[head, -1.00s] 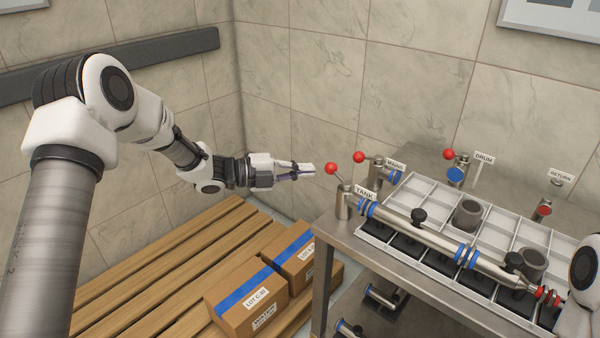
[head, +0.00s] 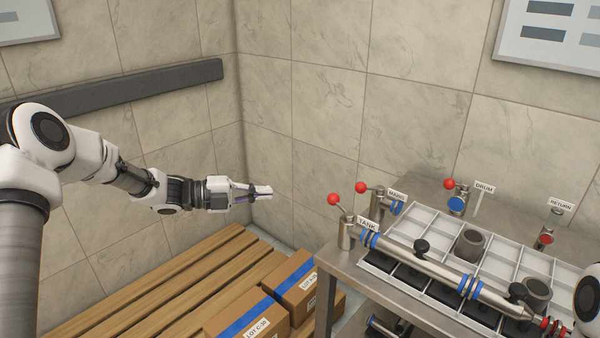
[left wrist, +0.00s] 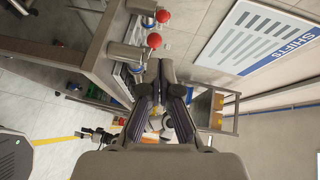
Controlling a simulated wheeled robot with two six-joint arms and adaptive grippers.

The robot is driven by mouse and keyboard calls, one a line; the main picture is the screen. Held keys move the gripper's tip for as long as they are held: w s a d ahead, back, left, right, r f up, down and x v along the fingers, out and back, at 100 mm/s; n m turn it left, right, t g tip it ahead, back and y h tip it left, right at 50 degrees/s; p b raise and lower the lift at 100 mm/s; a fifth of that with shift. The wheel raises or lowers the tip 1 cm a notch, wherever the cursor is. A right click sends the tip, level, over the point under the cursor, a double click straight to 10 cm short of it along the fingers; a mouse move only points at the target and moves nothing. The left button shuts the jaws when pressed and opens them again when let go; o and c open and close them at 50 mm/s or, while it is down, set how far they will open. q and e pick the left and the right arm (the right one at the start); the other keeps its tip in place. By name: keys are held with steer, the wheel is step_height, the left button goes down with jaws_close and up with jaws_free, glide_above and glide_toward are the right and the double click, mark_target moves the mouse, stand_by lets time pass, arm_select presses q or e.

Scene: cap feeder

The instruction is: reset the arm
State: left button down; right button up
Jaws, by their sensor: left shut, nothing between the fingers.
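My left gripper (head: 254,192) is shut and empty in the head view. It is held in the air over the wooden slatted bench, left of the metal table and in front of the tiled wall. Its fingers point right. In the left wrist view the two dark fingers of the left gripper (left wrist: 165,75) reach up the middle of the picture, with nothing held. A white rounded part of my own arm shows at the right edge of the head view, but the right gripper is not visible.
A metal table (head: 340,270) carries a divided tray (head: 405,220), a pipe, grey cups and valves with red knobs (head: 333,199). Cardboard boxes (head: 245,318) sit on the wooden bench (head: 150,285). A wall rail (head: 150,85) runs behind. The air around my left gripper is clear.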

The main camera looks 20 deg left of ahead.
arm_select(q)
steer(key=s+d+f+n+g+y+p, duration=0.2)
steer(key=s+d+f+n+p, duration=0.35)
steer(key=s+d+f, duration=0.45)
steer(key=s+d+f+n+g+y+p, duration=0.2)
steer(key=s+d+f+n+g+p, duration=0.15)
steer(key=s+d+f+n, duration=0.55)
steer(key=s+a+f+n+g+y, duration=0.1)
steer(key=s+a+f+n+y, duration=0.1)
steer(key=s, duration=0.4)
steer(key=s+a+f+n+g+y, duration=0.2)
steer(key=s+a+n+y, duration=0.2)
steer(key=s+a+n, duration=0.1)
steer(key=s+a+f+n+g+y+p, duration=0.1)
steer(key=s+a+f+n+y, duration=0.2)
steer(key=s+n, duration=0.3)
steer(key=s+a, duration=0.1)
steer(key=s, duration=0.1)
steer(key=shift+s+a, duration=0.25)
steer(key=shift+s, duration=0.15)
